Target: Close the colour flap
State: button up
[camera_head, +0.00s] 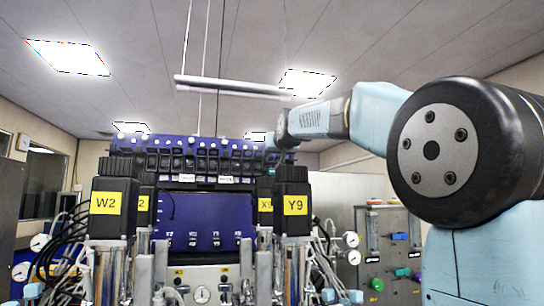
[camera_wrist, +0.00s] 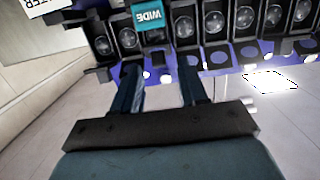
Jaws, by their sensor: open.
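A row of black flap-like pieces with round dark openings (camera_wrist: 187,27) runs across the top of the wrist view. A teal label reading WIDE (camera_wrist: 149,14) is among them. I cannot tell which piece is the colour flap, as no label naming it can be read. In the head view the row of black pieces (camera_head: 200,158) sits along the blue top of the twin bioreactor unit. My gripper (camera_wrist: 160,74) is open and empty, its two fingers apart just short of the row. In the head view its fingers are too small to make out, at the row's right end.
Black blocks labelled W2 (camera_head: 107,205) and Y9 (camera_head: 294,207) stand at the front of the unit, with a dark blue panel (camera_head: 203,222) between them. A grey panel with gauges and coloured knobs (camera_head: 386,258) stands right. A pale bar (camera_head: 232,87) hangs above the row.

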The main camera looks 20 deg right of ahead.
jog(key=s+r, duration=0.1)
jog(key=s, duration=1)
jog(key=shift+s+r, duration=0.25)
jog(key=shift+s, duration=0.15)
notch_tip(320, 180, up, 4)
jog(key=w+g, duration=0.1)
jog(key=g, duration=0.2)
jog(key=x, duration=1.4)
jog(key=shift+r, duration=0.15)
jog(key=shift+c, duration=0.2)
